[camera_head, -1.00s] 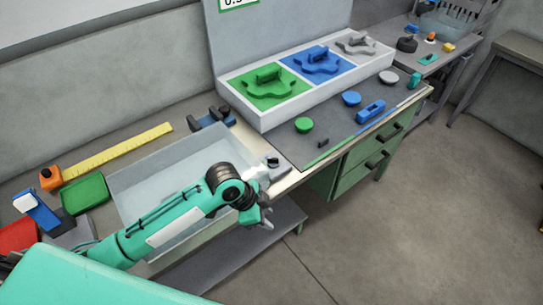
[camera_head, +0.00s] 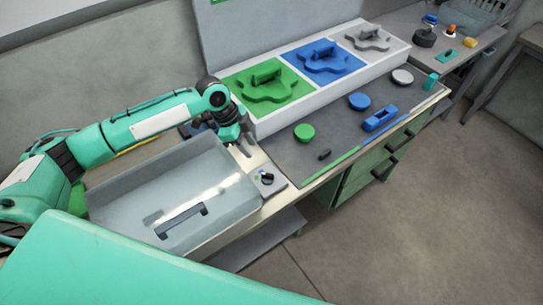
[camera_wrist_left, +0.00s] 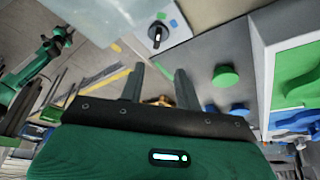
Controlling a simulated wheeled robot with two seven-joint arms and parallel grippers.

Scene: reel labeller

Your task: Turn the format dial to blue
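The format dial (camera_head: 267,178) is a small black knob on a pale plate at the front edge of the bench, right of the clear tray. In the left wrist view the dial (camera_wrist_left: 157,35) shows at the top, with a small blue mark and a green mark beside it. I cannot tell for sure which mark it points at. My left gripper (camera_head: 243,149) is above the bench behind the dial, apart from it. In the left wrist view its two fingers (camera_wrist_left: 160,84) are spread with nothing between them. My right gripper is not in view.
A clear tray (camera_head: 115,193) with a dark handle-like piece stands left of the dial. A white stand (camera_head: 268,124) holds green, blue and grey shaped panels behind. A green knob (camera_head: 305,132), a blue knob (camera_head: 359,101) and a blue block (camera_head: 380,119) sit on the dark mat.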

